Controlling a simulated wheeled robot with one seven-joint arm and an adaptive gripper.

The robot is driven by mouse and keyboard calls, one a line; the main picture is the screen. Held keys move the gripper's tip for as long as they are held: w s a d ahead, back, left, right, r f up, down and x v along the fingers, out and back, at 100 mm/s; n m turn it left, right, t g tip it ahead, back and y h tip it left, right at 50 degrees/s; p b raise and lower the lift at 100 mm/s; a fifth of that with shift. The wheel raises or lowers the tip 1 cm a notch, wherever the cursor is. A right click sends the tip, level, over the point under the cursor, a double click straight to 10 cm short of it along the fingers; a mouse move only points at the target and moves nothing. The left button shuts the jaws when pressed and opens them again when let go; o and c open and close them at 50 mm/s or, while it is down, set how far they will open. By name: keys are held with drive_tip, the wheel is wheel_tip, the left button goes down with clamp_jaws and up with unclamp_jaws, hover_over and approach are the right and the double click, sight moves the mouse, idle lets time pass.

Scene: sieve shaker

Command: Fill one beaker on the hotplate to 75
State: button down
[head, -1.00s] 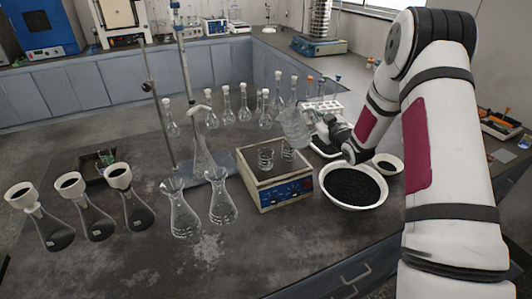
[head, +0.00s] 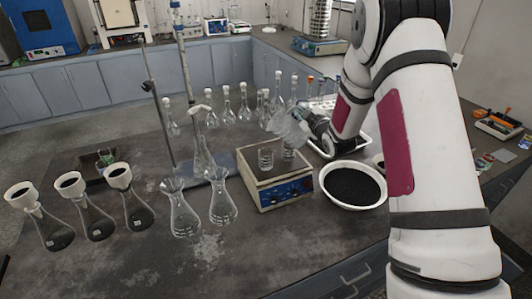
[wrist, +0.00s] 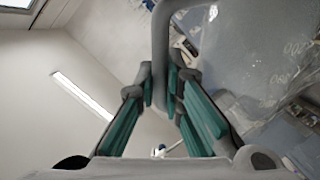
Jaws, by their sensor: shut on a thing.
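The hotplate (head: 284,197) is a cream box with a blue front panel, in the middle of the head view. Two small clear beakers stand on it, a left one (head: 265,159) and a right one (head: 288,151). My gripper (head: 312,125) is shut on the handle of a clear jug (head: 286,127), tilted to the left above the right beaker. In the wrist view my gripper (wrist: 168,88) closes around the grey handle, with the jug (wrist: 245,65) filling the right side. I cannot tell the liquid level in the jug or beakers, or whether anything is flowing.
A white bowl of black grains (head: 352,187) stands right of the hotplate, close under my arm. Two empty flasks (head: 183,213) (head: 221,204) stand at front left. Several stoppered flasks stand behind.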

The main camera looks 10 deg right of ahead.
drive_tip(key=shift+a+f+n+h, duration=0.1)
drive_tip(key=shift+a+n+h, duration=0.2)
drive_tip(key=shift+a+n, duration=0.75)
idle(4.5)
drive_tip(key=shift+d+m, duration=0.25)
drive_tip(key=shift+d, duration=0.25)
drive_tip(key=shift+s+d+r+m, duration=0.1)
drive_tip(key=shift+d+r+m, duration=0.1)
drive_tip(key=shift+d+m, duration=0.6)
drive_tip(key=shift+d+m+y, duration=0.3)
drive_tip(key=shift+m+y, duration=0.1)
drive_tip(key=shift+m, duration=0.1)
drive_tip(key=shift+a+f, duration=0.15)
drive_tip(key=shift+d+f+m, duration=0.1)
drive_tip(key=shift+d+m, duration=0.4)
drive_tip(key=d+f+m+t+y, duration=0.1)
drive_tip(key=d+f+m, duration=0.4)
drive_tip(key=d+m, duration=0.1)
drive_tip(key=shift+s+d+m+b, duration=0.15)
drive_tip(key=shift+d+m+b, duration=0.05)
drive_tip(key=shift+m+b, duration=0.25)
